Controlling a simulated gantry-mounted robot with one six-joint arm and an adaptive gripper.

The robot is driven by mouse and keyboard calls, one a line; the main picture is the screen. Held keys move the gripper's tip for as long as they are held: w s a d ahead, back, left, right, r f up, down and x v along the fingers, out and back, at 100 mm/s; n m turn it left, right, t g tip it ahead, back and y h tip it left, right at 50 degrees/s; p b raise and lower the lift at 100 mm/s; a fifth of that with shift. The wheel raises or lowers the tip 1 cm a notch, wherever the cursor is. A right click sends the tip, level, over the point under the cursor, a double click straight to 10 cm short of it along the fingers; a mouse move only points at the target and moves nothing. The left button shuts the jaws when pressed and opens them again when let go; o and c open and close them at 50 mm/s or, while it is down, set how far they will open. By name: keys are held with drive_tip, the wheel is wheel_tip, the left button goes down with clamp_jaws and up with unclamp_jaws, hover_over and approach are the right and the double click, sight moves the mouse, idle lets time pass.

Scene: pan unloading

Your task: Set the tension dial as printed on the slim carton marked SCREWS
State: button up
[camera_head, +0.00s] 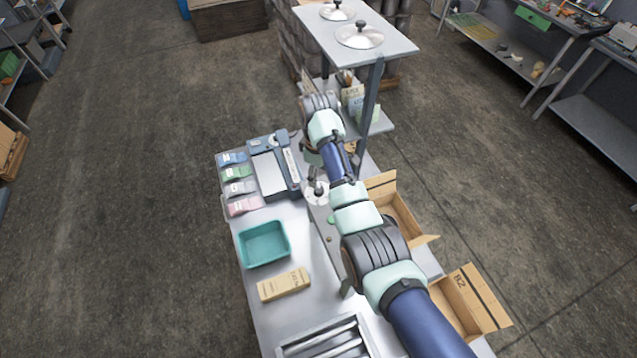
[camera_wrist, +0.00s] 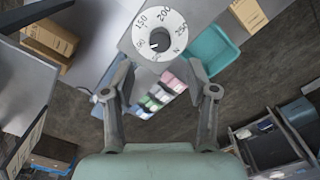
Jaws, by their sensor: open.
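The tension dial (camera_head: 311,198) is a pale disc on the bench in the head view, with a dark knob on it. In the wrist view, the dial (camera_wrist: 177,20) shows numbers that look like 150, 200 and 250, and its black knob (camera_wrist: 159,42) sits at the centre. The knob's exact setting is too small to read. My gripper (camera_wrist: 161,68) is open and empty, its fingers apart and below the dial in the picture. In the head view it is largely hidden by my arm. A slim tan carton (camera_head: 284,284) lies on the bench; its print is unreadable here.
A teal bin (camera_head: 265,244), coloured packets (camera_head: 238,187) and a grey scale-like device (camera_head: 270,172) stand left of the dial. Open cardboard boxes (camera_head: 402,217) are along the right edge. A raised shelf (camera_head: 322,24) with pan lids and upright cartons (camera_head: 354,97) stands behind.

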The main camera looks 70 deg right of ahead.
wheel_tip(320, 180, up, 5)
drive_tip(key=shift+f, duration=0.2)
idle(0.5)
drive_tip(key=w+a+t+h, duration=0.1)
drive_tip(key=w+a+t, duration=0.2)
drive_tip(key=w+a, duration=0.5)
drive_tip(key=w+a+t+h, duration=0.2)
drive_tip(key=w+a, duration=0.2)
drive_tip(key=a, duration=0.8)
drive_tip(key=s+a+r+t+y, duration=0.1)
drive_tip(key=s+a+r+t, duration=0.1)
drive_tip(key=a, duration=0.6)
drive_tip(key=s+a+r+t+y, duration=0.1)
drive_tip(key=s+a+r+t, duration=0.2)
drive_tip(key=a+r, duration=0.2)
drive_tip(key=s+a+r+t+y, duration=0.1)
drive_tip(key=s+a+r+t, duration=0.1)
drive_tip(key=a, duration=0.9)
drive_tip(key=shift+s+a+r+n+t, duration=0.3)
drive_tip(key=shift+s+r+t, duration=0.1)
drive_tip(key=shift+r, duration=0.4)
